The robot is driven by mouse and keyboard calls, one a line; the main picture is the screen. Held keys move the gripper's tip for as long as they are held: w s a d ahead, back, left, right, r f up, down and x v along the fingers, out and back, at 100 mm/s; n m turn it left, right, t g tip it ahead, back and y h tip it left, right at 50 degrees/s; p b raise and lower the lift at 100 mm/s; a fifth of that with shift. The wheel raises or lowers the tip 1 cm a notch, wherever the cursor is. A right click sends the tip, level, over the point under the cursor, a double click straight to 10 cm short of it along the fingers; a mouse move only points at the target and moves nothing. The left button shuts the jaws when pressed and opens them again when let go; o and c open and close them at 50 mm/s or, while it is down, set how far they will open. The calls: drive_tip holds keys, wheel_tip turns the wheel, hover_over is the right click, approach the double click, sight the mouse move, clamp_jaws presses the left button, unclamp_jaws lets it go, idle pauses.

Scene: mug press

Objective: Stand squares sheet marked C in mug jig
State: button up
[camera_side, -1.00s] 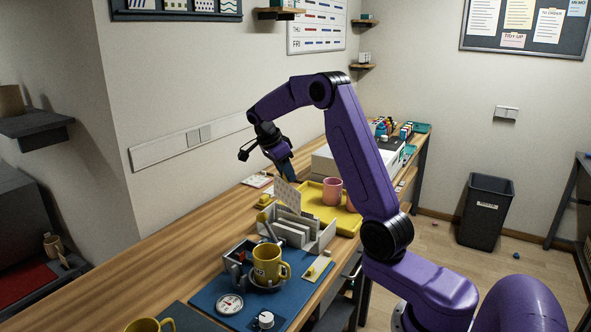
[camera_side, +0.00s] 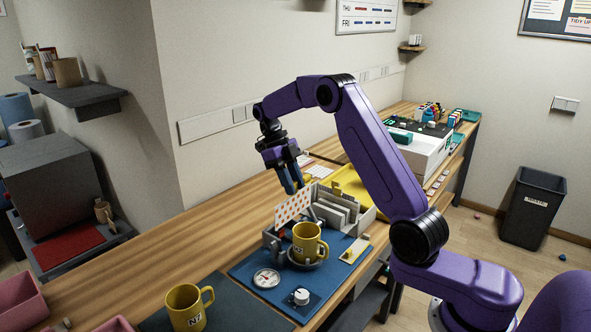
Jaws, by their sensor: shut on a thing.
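A white sheet patterned with small orange squares (camera_side: 292,207) stands upright in my gripper. My gripper (camera_side: 292,187) points down and is shut on the sheet's upper edge. The sheet is just behind and left of the yellow mug (camera_side: 306,241), which sits in the jig on the blue mat (camera_side: 254,289). In this view I cannot tell whether the sheet's lower edge touches the jig. No mark C is legible on it.
A grey rack (camera_side: 366,215) with several pale sheets stands right behind the mug. A dial gauge (camera_side: 266,278) and a knob box (camera_side: 300,298) sit in front on the mat. Another yellow mug (camera_side: 186,309) stands at front left. A yellow tray (camera_side: 369,180) lies farther back.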

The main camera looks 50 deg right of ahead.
sight(294, 209)
drive_tip(key=shift+f, duration=4.15)
drive_tip(key=o, duration=1.5)
drive_tip(key=shift+r, duration=0.15)
drive_tip(key=shift+r, duration=2.85)
